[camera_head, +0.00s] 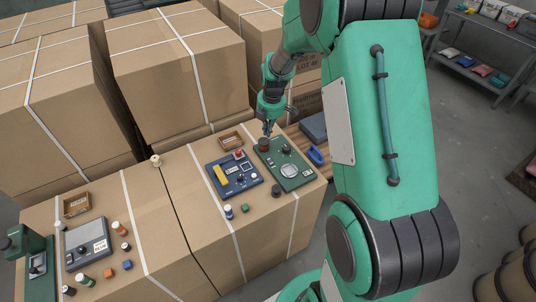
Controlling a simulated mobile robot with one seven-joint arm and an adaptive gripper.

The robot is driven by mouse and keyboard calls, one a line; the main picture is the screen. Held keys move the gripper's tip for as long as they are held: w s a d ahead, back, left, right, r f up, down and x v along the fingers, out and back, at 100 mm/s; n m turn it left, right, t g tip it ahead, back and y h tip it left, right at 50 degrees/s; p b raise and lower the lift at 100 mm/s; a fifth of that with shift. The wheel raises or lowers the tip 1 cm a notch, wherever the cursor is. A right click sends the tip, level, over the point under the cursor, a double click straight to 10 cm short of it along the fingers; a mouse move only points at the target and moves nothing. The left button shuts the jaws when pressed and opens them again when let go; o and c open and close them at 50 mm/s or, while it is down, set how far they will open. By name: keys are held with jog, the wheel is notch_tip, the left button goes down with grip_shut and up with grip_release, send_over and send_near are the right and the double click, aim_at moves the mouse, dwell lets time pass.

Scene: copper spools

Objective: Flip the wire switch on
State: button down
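My gripper (268,130) points down at the far end of a green panel (296,180) on the cardboard boxes. Its fingertips are at or just above a small brown round part (264,144) on that panel; I cannot tell whether they touch it. The fingers are too small to show whether they are open or shut. The green panel also carries a round dial (289,170) and a dark knob. A blue panel (233,175) with a yellow bar and a red button lies to its left. No part is clearly readable as the wire switch.
A grey device (86,242) sits at the left front. Tall wrapped cartons (180,75) stand behind. A blue object (316,155) lies at the right edge.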

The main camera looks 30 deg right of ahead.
aim_at(268, 158)
jog(key=shift+n, duration=0.6)
jog(key=f, duration=0.1)
jog(key=d+f, duration=0.1)
jog(key=w+f, duration=0.1)
jog(key=f, duration=0.1)
jog(key=shift+d, duration=0.4)
jog(key=shift+f, duration=0.1)
jog(key=f, duration=0.4)
jog(key=w+f+b, duration=0.1)
jog(key=f, duration=0.4)
jog(key=w+f+b, duration=0.1)
jog(key=f, duration=0.3)
jog(key=shift+f, duration=0.3)
jog(key=shift+f+g, duration=0.15)
jog(key=shift+g, duration=0.15)
jog(key=shift+w+f+g+p, duration=0.15)
jog(key=shift+f+g+p, duration=0.15)
jog(key=shift+p, duration=0.1)
jog(key=shift+s+r, duration=0.1)
jog(key=shift+s, duration=0.15)
jog(key=shift+s+r, duration=0.3)
jog(key=shift+s, duration=0.2)
